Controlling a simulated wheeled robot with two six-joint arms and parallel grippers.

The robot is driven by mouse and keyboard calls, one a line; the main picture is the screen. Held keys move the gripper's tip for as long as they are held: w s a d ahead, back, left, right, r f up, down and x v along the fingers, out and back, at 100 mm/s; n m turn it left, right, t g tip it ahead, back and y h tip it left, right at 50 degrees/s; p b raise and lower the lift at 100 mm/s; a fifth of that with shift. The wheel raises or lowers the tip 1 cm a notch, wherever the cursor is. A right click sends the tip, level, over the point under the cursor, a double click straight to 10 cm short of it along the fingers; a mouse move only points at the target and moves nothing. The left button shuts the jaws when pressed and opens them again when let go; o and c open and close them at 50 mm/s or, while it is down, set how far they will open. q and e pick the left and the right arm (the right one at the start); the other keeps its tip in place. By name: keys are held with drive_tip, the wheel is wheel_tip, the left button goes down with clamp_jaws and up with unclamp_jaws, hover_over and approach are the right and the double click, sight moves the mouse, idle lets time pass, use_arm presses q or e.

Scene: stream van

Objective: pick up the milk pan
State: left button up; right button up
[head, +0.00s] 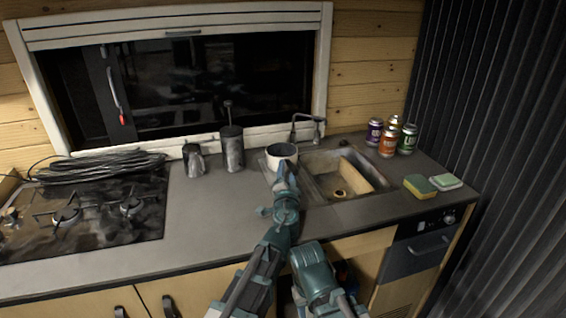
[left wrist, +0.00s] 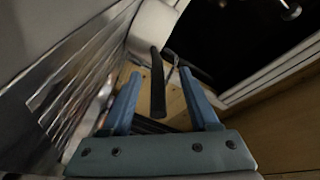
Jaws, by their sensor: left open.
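The milk pan (head: 282,151) is a white pot at the back of the counter, beside the left edge of the sink. In the left wrist view its pale body (left wrist: 152,28) is at the top, and its dark handle (left wrist: 157,85) extends down between two blue fingers. My left gripper (head: 284,170) is just in front of the pan and hides its handle in the head view. In the left wrist view this gripper (left wrist: 160,74) is open, with a gap on each side of the handle. My right gripper does not show.
The sink (head: 378,180) and its tap (head: 306,128) are right of the pan. A dark canister (head: 232,150) and a dark jug (head: 193,161) stand left of it. Several cans (head: 388,142) and sponges (head: 420,187) are farther right. The hob (head: 85,215) is at left.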

use_arm(q)
drive_tip(key=w, duration=0.4)
drive_tip(key=shift+f, duration=0.2)
drive_tip(key=shift+s+d, duration=0.15)
drive_tip(key=shift+s, duration=0.05)
drive_tip(key=shift+c, duration=0.5)
clamp_jaws()
idle(0.4)
